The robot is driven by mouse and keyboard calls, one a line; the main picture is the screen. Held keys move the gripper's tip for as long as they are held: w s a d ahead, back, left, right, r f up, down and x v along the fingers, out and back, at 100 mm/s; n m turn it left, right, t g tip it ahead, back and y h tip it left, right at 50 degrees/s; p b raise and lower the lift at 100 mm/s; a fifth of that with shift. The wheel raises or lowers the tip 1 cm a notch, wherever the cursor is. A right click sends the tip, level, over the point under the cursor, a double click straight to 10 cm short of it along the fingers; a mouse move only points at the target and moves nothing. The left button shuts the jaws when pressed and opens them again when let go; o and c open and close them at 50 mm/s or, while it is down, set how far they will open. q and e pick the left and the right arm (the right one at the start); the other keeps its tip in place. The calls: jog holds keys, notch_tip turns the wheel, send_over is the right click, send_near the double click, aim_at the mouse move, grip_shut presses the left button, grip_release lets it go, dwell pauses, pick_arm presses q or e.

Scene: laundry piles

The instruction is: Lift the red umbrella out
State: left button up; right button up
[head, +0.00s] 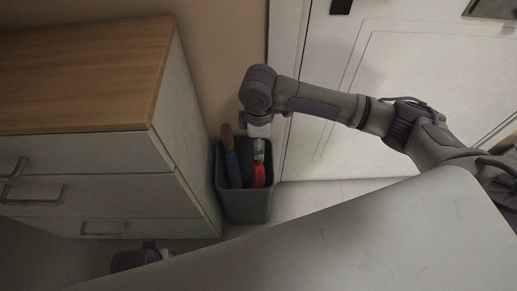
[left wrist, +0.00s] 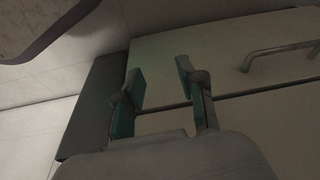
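The red umbrella (head: 259,174) stands upright in a dark grey bin (head: 246,206) in the head view. A blue umbrella (head: 233,168) with a brown handle stands to its left in the same bin. My right gripper (head: 259,148) points down at the top of the red umbrella and hides its handle. Whether its fingers are closed on it is too small to tell. My left gripper (left wrist: 162,88) is open and empty in the left wrist view, beside the bin (left wrist: 92,108). In the head view the left arm shows only partly, low at the bottom left.
A cabinet with a wooden top (head: 85,75) and white drawers stands close left of the bin. A drawer handle (left wrist: 283,52) shows in the left wrist view. A white panelled door (head: 385,85) is behind the right arm. Some floor (head: 312,200) is clear right of the bin.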

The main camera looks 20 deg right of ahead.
pick_arm(q)
jog(key=shift+r+b, duration=0.3)
jog(key=shift+r, duration=1.4)
pick_arm(e)
jog(key=shift+f, duration=1.7)
